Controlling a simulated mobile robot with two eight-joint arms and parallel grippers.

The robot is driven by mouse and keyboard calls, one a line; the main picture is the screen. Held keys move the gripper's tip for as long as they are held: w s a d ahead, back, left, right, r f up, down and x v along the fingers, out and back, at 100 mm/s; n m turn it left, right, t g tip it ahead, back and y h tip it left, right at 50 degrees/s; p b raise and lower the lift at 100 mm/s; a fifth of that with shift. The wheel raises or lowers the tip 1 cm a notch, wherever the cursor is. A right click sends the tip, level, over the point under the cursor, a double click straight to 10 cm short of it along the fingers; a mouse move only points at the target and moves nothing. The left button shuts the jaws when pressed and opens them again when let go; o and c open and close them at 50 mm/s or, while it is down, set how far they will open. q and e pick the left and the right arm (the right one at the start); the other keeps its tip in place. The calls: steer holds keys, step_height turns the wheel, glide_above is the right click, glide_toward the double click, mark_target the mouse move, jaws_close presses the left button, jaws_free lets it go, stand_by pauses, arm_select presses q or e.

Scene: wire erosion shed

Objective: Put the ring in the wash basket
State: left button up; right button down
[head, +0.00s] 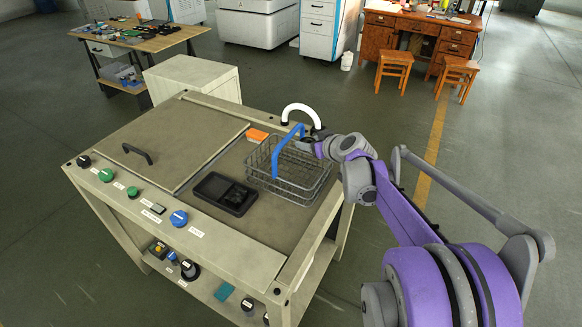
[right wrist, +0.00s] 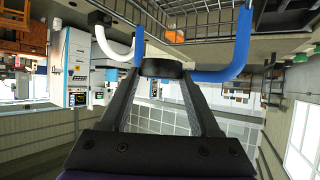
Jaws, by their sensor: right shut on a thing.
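The wire wash basket (head: 262,178) with a raised blue handle (head: 287,150) stands on the right part of the machine top. My right gripper (head: 309,144) is at the basket's far right side, close to the handle. In the right wrist view its fingers (right wrist: 165,75) are shut on a dark round piece (right wrist: 165,67), which looks like the ring seen edge-on. The blue handle (right wrist: 222,76) shows behind it there. The gap between ring and handle cannot be told. The basket's inside looks empty. My left gripper is not in view.
A white curved spout (head: 300,108) rises beside my right gripper. An orange block (head: 257,134) lies at the basket's back left, and a black tray (head: 224,193) lies in front of it. A flat lid (head: 160,140) with a handle covers the left of the machine.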

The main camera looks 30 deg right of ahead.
steer(key=shift+w+d, duration=0.15)
steer(key=shift+w, duration=0.1)
steer(key=shift+w+d+f, duration=0.1)
steer(key=shift+f, duration=0.1)
steer(key=shift+f+b, duration=0.5)
steer(key=shift+f, duration=4.2)
steer(key=shift+f+b, duration=0.4)
steer(key=shift+f, duration=0.25)
steer(key=shift+c, duration=0.6)
jaws_free()
steer(key=shift+r, duration=0.1)
